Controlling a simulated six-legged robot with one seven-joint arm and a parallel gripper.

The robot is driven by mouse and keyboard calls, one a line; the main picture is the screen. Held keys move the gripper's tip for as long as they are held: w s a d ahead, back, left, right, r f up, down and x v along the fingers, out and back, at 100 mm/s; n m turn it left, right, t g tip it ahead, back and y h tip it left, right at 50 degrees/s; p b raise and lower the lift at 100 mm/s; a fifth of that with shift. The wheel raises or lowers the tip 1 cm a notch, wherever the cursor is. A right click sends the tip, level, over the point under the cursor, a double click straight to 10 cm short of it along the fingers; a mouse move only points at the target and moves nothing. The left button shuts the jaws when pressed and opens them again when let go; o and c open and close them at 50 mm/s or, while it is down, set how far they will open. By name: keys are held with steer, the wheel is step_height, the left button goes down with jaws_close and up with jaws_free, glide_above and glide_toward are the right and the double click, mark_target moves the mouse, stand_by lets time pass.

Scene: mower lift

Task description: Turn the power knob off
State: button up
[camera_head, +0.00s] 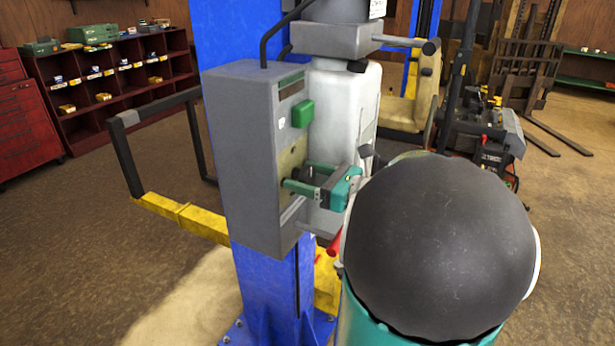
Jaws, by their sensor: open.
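A grey control box (240,150) is fixed to a blue lift column (262,290). Its narrow right-hand face carries a green block-like button (303,113) near the top, with a small white part (282,123) beside it. My gripper (297,178) is open, its green fingers pointing left at the lower half of this face. The fingertips are close to the face; I cannot tell whether they touch it. I cannot make out the power knob clearly; it may be hidden behind the fingers.
A white tank (345,120) stands just behind the box. A black-framed yellow lift arm (180,215) extends left. A red cabinet (25,120) and red shelves (115,75) stand at back left. The floor at left is clear.

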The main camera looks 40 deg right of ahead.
steer(key=shift+s, duration=0.1)
steer(key=v, duration=1.3)
steer(key=shift+s, duration=0.3)
steer(key=a+f+n+g+h, duration=0.2)
steer(key=a+n+g, duration=0.1)
steer(key=a+n, duration=0.7)
steer(key=w+a+f+n+g+h, duration=0.1)
steer(key=a+n+g, duration=0.3)
steer(key=a+n, duration=0.6)
steer(key=a+f+n+g+h, duration=0.3)
steer(key=a+n+g, duration=0.1)
steer(key=a+n, duration=0.7)
steer(key=shift+w+f+n, duration=0.25)
steer(key=shift+w+n, duration=0.05)
steer(key=shift+n, duration=0.3)
